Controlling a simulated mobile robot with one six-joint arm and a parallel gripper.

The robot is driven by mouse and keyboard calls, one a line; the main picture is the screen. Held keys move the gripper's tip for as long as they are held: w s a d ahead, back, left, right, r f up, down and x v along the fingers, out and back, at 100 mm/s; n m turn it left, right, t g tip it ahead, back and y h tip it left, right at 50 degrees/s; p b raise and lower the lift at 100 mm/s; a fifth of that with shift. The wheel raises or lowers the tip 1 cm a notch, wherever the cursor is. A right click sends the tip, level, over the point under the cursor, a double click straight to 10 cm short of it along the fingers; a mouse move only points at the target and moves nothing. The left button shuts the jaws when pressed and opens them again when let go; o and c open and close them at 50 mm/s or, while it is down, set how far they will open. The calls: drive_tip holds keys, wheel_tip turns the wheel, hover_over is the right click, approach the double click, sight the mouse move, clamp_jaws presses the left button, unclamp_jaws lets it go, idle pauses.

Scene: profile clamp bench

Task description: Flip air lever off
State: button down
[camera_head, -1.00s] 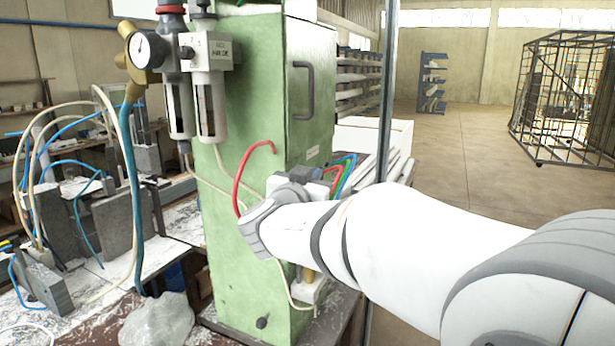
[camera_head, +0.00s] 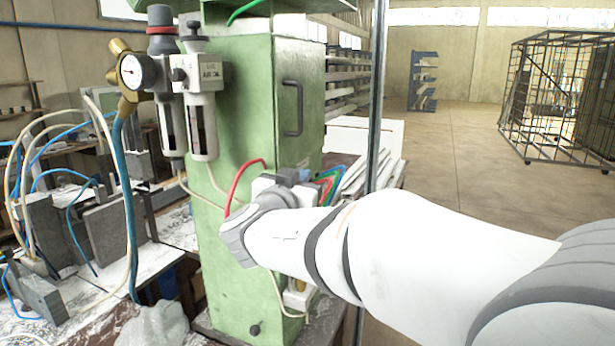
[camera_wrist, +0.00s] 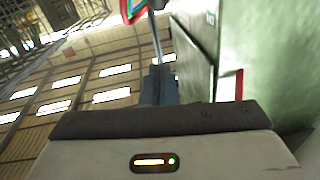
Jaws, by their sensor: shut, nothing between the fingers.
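A brass valve fitting (camera_head: 127,92) sits beside the pressure gauge (camera_head: 131,72) at the left of the green cabinet in the head view. Its upper end has a short brass stub (camera_head: 118,47); I cannot tell for sure whether this is the air lever or which way it is set. A blue hose runs down from the fitting. My arm reaches in from the right and its end is in front of the cabinet, below and right of the valve, apart from it. In the wrist view my gripper (camera_wrist: 160,82) is shut and empty. The valve is not recognisable there.
The green cabinet (camera_head: 236,130) stands close to my arm. Two filter bowls (camera_head: 202,125) hang between gauge and cabinet. A red hose (camera_head: 236,182) loops near my wrist. A metal post (camera_head: 377,100) rises behind my arm. The cluttered bench is at left; open floor is at right.

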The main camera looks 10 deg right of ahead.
drive_tip(key=v, duration=0.7)
drive_tip(key=shift+r+b, duration=0.45)
drive_tip(key=shift+r, duration=0.1)
drive_tip(key=shift+a, duration=0.1)
drive_tip(key=shift+w, duration=0.1)
